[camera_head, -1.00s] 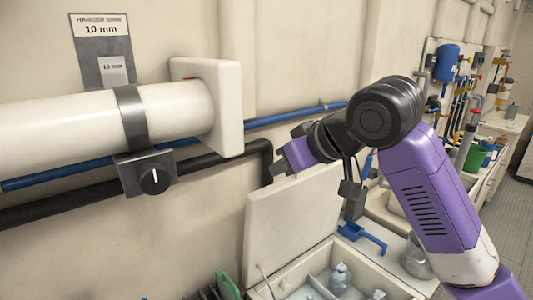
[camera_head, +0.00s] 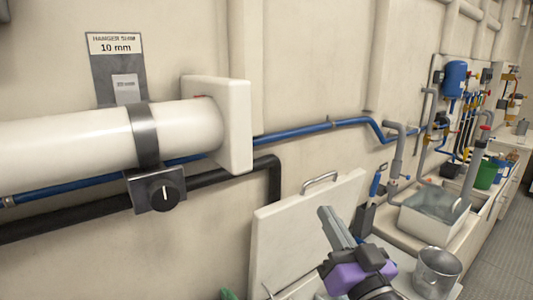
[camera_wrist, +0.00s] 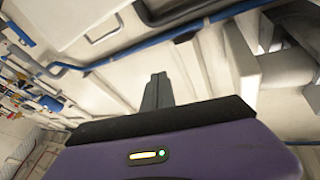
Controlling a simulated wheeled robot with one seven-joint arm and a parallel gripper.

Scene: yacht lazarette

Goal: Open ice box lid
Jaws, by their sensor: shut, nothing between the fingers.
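The ice box lid (camera_head: 283,243) is a cream panel with a metal handle (camera_head: 320,181) on its top edge. It stands raised, nearly upright, near the wall. In the wrist view the lid (camera_wrist: 62,18) is at the upper left with its handle (camera_wrist: 104,30). The ice box itself is mostly below the head view and behind my arm. My gripper (camera_head: 328,214) is in front of the lid's right part, its grey fingers shut together and empty, pointing up. The fingers also show in the wrist view (camera_wrist: 159,78), apart from the handle. Whether they touch the lid is unclear.
A white pipe (camera_head: 70,135) with a clamp and black knob crosses the left, above blue and black pipes. A metal bucket (camera_head: 437,270) stands right of my gripper. A basin of water (camera_head: 432,215) and a green bucket (camera_head: 487,174) are further right.

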